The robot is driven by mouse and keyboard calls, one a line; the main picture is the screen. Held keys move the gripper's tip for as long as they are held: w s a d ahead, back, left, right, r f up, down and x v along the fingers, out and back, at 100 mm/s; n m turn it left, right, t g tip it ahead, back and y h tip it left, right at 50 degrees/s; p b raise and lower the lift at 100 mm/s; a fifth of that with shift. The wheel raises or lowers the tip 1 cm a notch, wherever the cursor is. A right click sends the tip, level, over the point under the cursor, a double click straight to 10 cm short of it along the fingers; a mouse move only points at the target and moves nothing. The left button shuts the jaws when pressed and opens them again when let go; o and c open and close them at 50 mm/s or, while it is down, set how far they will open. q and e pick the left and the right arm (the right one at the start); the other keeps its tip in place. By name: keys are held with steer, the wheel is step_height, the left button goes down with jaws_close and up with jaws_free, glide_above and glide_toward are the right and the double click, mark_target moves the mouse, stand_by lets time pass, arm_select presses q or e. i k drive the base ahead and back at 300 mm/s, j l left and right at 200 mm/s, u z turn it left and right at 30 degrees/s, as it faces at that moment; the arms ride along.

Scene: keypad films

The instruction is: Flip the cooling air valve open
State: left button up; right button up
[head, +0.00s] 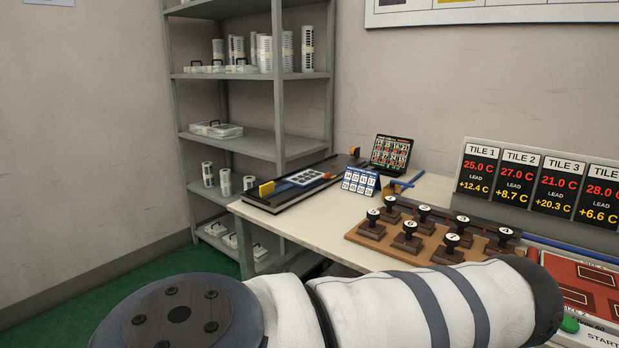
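I cannot pick out the cooling air valve for certain. A small blue bar (407,182), perhaps a handle, stands on the table behind the stamps, right of the small number card. A blue tube (572,246) runs along the table at the right, below the tile display. My white arm with grey bands crosses the bottom of the head view and hides the table's front part. Neither of my grippers shows in this view, so whether they are open or shut is hidden.
The pale table (335,222) holds a wooden rack (375,243) of several numbered stamps, a tile temperature display (540,182), a number card (361,181), a small keypad screen (390,153) and a red panel (588,280). A grey shelf (250,143) stands at the back left.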

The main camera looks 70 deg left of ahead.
mark_target(393, 183)
steer(key=u, duration=1.9)
